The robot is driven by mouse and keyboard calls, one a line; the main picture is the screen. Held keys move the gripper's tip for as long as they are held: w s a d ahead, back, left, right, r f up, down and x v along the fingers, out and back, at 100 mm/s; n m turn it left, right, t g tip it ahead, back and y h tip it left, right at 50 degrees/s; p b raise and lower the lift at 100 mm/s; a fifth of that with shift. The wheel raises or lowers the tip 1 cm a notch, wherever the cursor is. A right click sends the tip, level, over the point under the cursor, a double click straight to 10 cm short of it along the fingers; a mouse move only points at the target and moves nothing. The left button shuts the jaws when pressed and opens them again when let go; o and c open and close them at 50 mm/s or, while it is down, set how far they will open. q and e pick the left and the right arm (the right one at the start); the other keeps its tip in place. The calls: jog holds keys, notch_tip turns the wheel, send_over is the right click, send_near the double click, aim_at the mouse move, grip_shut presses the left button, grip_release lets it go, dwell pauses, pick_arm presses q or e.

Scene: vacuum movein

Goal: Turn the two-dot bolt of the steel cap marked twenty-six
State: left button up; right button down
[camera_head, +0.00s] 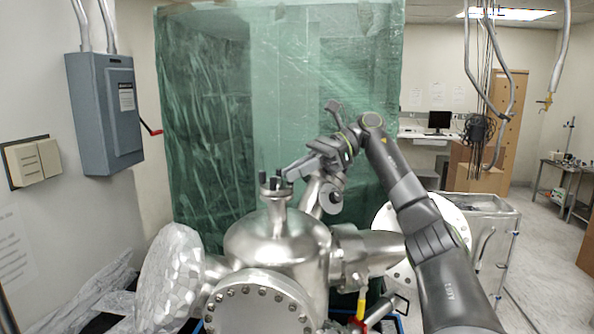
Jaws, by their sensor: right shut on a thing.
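The steel vacuum vessel (270,245) stands in front of me, with a narrow neck and a small steel cap (273,191) on top. Dark bolts (263,178) stand upright on the cap. The number and dots are too small to read. My right gripper (288,174) reaches in from the right, its fingers pointing left and down at the cap's right side. It is shut on a bolt there; the fingers hide most of it, and I cannot tell which bolt it is. My left gripper is not in view.
A foil-wrapped port (172,280) sticks out left of the vessel, and a bolted round flange (258,308) faces me. A steel side pipe (375,247) lies below my right arm. A green plastic-wrapped crate (205,130) stands close behind. Open air lies left of the cap.

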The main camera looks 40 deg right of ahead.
dwell(0.3)
jog(key=c, duration=1.4)
grip_release()
jog(key=shift+c, duration=0.2)
notch_tip(320, 180, up, 10)
